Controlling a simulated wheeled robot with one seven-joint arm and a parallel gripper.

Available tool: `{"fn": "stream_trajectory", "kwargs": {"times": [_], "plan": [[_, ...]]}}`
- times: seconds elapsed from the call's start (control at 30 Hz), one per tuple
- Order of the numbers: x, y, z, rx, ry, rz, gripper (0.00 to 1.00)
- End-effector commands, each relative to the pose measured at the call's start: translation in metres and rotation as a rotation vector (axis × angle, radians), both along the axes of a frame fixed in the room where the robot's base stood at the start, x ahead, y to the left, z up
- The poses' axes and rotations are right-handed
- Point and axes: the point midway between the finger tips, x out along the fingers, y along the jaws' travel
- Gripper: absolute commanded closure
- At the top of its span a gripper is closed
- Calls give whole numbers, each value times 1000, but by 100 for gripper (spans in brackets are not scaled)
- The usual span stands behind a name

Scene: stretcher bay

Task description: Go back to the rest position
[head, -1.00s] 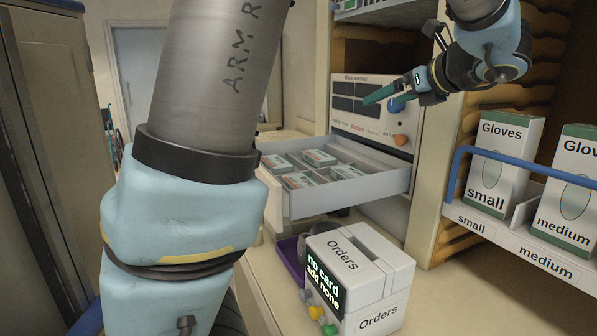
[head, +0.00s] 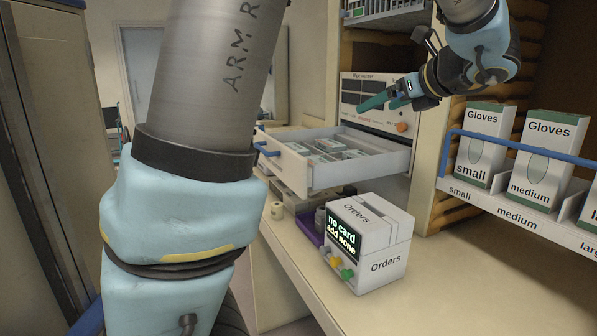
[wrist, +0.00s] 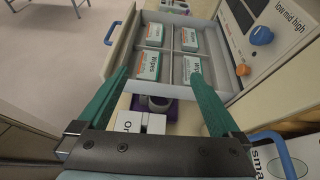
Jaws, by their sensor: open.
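My gripper (head: 378,102) is at the upper right in the head view, in front of the warmer panel (head: 362,88). Its green fingers are spread apart with nothing between them in the wrist view (wrist: 160,92). It is apart from the open drawer (head: 318,178) below it. The drawer is pulled out and holds several small boxes in compartments; one box (wrist: 155,35) shows clearly in the wrist view. The upper part of my arm hides the left middle of the head view.
A white Orders box (head: 385,266) stands on the counter (head: 450,290), its display reading "no card add none". Glove boxes (head: 483,145) stand on a shelf behind a blue rail (head: 525,148) at the right. A purple tray (head: 308,228) lies behind the Orders box. The front counter is clear.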

Motion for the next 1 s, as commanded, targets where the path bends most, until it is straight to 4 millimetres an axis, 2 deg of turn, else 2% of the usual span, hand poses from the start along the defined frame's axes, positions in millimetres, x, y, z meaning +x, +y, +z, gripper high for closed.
{"fn": "stream_trajectory", "kwargs": {"times": [0.27,0.47,0.57,0.67,0.8,0.9,1.0], "plan": [[2,35,-48,-128,69,116,0],[-3,75,-101,-296,136,281,0],[-11,102,-138,-423,171,418,0],[-27,135,-184,-596,199,616,0],[-58,177,-249,-893,185,997,0],[-83,201,-290,-1120,117,1316,0],[-102,219,-321,-1314,10,1619,0]]}}
